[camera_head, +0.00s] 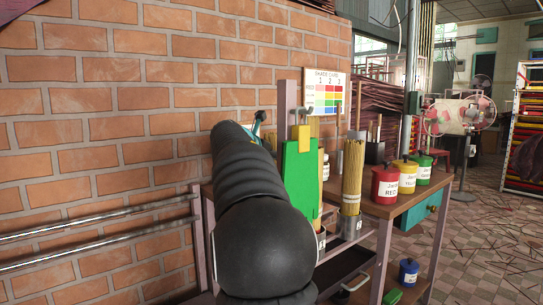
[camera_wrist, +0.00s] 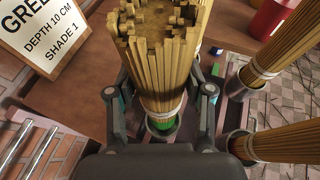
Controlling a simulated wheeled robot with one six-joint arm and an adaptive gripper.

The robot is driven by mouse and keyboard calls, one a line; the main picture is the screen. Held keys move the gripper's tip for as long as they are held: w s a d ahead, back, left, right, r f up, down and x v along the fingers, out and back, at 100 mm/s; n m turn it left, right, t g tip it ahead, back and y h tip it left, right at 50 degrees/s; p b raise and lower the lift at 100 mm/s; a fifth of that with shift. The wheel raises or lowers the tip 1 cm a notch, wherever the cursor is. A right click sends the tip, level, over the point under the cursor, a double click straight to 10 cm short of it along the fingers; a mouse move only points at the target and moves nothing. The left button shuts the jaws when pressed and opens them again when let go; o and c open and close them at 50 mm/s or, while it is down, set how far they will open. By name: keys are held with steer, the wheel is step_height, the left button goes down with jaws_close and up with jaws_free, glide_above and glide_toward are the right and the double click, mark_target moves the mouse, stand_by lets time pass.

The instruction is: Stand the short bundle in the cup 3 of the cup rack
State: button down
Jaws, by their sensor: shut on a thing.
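In the wrist view my gripper (camera_wrist: 164,98) is shut on a bundle of tan incense sticks (camera_wrist: 160,62), with a pale band near its lower part. The sticks' upper ends are uneven and face the camera. The lower end of the bundle is over or in a round metal cup (camera_wrist: 150,134), with green showing there; I cannot tell whether it touches the cup. Two other bundles (camera_wrist: 288,42) (camera_wrist: 285,146) stand at the right. In the head view my black arm hides my gripper and most of the held bundle. A tall bundle (camera_head: 352,172) stands in a metal cup (camera_head: 350,226) there.
Red (camera_head: 385,186), yellow (camera_head: 406,178) and green (camera_head: 425,170) labelled pots stand on the wooden bench at right. A shade card (camera_head: 326,92) stands behind. A sign reading depth 10 cm, shade 1 (camera_wrist: 46,32) is close to my gripper's left. A brick wall borders the left.

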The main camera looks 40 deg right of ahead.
step_height(320, 180, down, 6)
steer(key=b, duration=0.3)
steer(key=shift+r, duration=0.25)
steer(key=shift+c, duration=1.8)
jaws_free()
steer(key=v, duration=1.2)
steer(key=shift+r, duration=0.1)
